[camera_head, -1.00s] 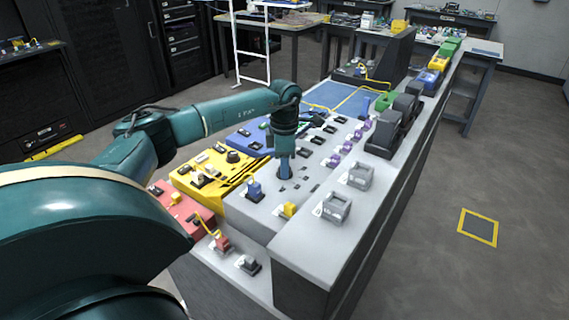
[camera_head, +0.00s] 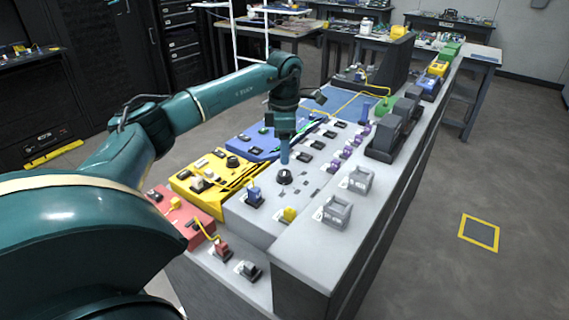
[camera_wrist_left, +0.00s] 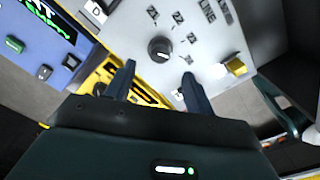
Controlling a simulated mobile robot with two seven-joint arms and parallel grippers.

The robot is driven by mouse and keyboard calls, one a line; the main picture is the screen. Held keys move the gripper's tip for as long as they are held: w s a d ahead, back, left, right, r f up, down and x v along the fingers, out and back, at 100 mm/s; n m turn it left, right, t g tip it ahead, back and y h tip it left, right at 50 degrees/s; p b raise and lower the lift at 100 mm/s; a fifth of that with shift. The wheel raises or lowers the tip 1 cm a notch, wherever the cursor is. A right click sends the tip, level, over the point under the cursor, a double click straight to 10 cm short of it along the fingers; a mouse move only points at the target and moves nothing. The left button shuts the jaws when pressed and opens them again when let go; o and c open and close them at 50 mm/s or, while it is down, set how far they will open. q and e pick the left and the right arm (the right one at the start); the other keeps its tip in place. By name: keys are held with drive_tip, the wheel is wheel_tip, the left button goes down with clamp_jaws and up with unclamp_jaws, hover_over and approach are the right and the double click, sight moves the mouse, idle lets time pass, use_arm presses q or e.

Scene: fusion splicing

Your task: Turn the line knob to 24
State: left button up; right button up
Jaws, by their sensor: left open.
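The line knob (camera_head: 285,177) is a round black dial with a light pointer mark on the grey panel. In the left wrist view the knob (camera_wrist_left: 159,49) sits beyond the fingertips, with printed scale numbers and the word LINE around it; the pointer's exact reading is too small to tell. My left gripper (camera_head: 285,159) points down just above the knob in the head view. In the left wrist view the left gripper (camera_wrist_left: 159,72) has its two fingers spread apart, with nothing between them.
A yellow panel (camera_head: 182,184) and a blue panel (camera_head: 238,148) lie left of the grey one. A blue plug part (camera_head: 254,196) and a yellow block (camera_head: 289,214) stand near the knob. Grey clamps (camera_head: 338,212) line the raised ledge at right.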

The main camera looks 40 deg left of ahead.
use_arm(q)
wheel_tip(320, 180, up, 6)
drive_tip(key=shift+r, duration=0.15)
idle(0.6)
